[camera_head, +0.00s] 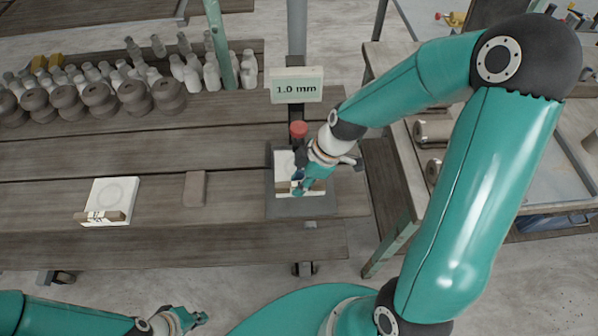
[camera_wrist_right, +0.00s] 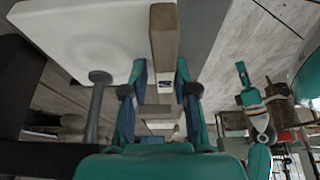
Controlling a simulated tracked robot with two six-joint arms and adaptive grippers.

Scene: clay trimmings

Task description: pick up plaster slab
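One white plaster slab (camera_head: 109,190) with a wooden strip along its front edge lies at the left of the plank table. Another white slab (camera_head: 284,162) lies on a dark grey stand at the table's right end, partly hidden by my right gripper (camera_head: 302,188). In the right wrist view this slab (camera_wrist_right: 75,30) has a wooden strip (camera_wrist_right: 164,45) at its edge.
A grey rod with a round foot (camera_wrist_right: 100,78) meets the held slab's face. A sign (camera_head: 296,86) reads "1.0 mm" behind the stand. A brown block (camera_head: 195,188) lies mid-table. Several bottles and dark round pots (camera_head: 100,98) line the back. A side table (camera_head: 400,150) stands right.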

